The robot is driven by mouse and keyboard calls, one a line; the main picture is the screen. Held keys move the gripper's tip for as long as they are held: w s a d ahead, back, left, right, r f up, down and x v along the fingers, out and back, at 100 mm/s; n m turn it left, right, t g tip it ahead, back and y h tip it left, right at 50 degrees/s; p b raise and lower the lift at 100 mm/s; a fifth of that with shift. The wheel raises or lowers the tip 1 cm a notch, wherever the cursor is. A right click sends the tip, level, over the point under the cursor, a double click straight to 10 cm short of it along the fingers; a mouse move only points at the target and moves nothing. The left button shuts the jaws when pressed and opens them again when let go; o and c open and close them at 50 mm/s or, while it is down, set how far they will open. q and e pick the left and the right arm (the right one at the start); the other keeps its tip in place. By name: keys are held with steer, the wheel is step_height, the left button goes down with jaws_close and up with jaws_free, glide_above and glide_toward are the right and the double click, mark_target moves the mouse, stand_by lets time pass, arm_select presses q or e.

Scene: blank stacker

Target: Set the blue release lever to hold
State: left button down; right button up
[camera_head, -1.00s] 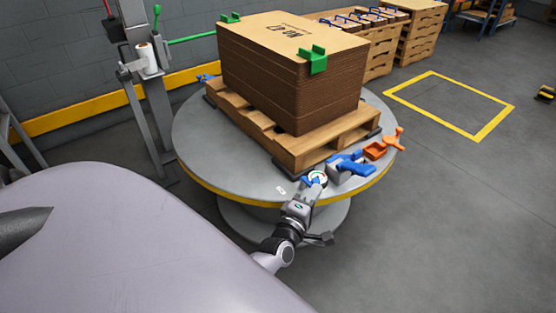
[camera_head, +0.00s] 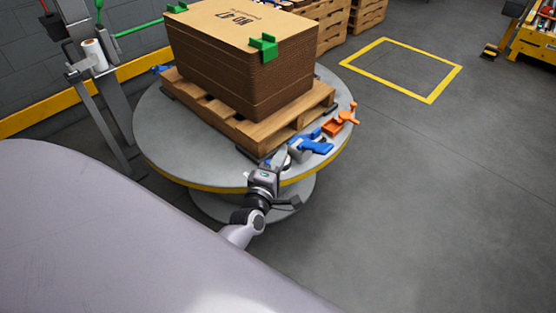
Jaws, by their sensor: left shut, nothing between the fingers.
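The blue release lever (camera_head: 316,145) sits on a grey block at the front right edge of the round turntable (camera_head: 160,135). My left gripper (camera_head: 281,157) is just left of the lever's grey block, over the turntable rim. It is shut and empty. I cannot tell whether it touches the block or the lever. The gripper covers the spot where a round dial showed earlier. My right gripper is not in view.
A wooden pallet (camera_head: 290,130) with a tall stack of brown cardboard sheets (camera_head: 240,65) stands on the turntable, with green corner clips (camera_head: 264,46) on top. An orange handle device (camera_head: 341,119) is behind the lever.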

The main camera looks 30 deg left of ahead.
arm_select(q)
step_height(320, 180, up, 14)
steer(key=p, duration=1.2)
steer(key=shift+f, duration=0.15)
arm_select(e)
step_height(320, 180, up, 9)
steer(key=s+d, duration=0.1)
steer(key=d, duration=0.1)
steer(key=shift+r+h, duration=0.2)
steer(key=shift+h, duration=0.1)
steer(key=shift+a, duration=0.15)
